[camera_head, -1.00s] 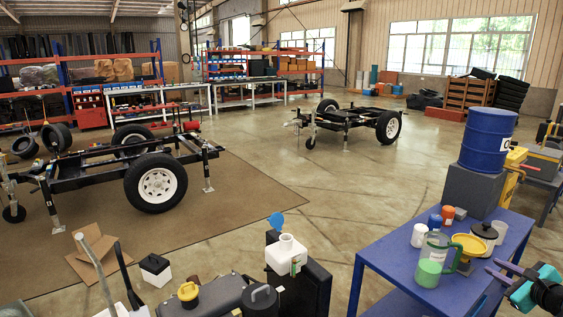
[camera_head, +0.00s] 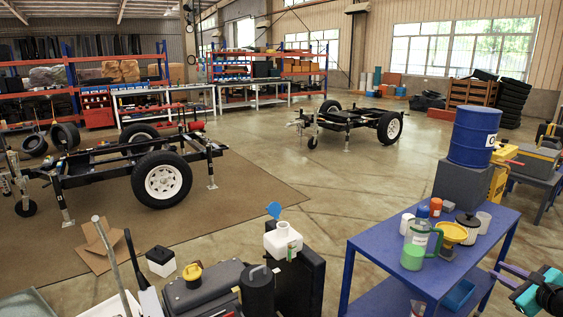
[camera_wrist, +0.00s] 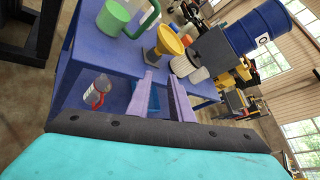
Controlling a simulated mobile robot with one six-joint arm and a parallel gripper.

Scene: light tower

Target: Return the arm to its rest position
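My arm shows only at its end, at the lower right edge of the head view; the rest of it is out of frame. My gripper (camera_head: 498,272) is beside the right end of the blue table (camera_head: 390,247). In the wrist view, my gripper's two purple fingers (camera_wrist: 161,84) stand apart with nothing held between them. Beyond them are the table's top and lower shelf, with a blue tray (camera_wrist: 153,98) and a bottle with a red handle (camera_wrist: 98,91) below.
On the table stand a green-filled jug (camera_head: 416,247), a yellow funnel (camera_head: 450,237) and several small containers. A blue drum (camera_head: 472,136) stands on a grey block behind. Black cases and cans (camera_head: 205,287) crowd the front left. Open floor (camera_head: 300,170) lies behind the table.

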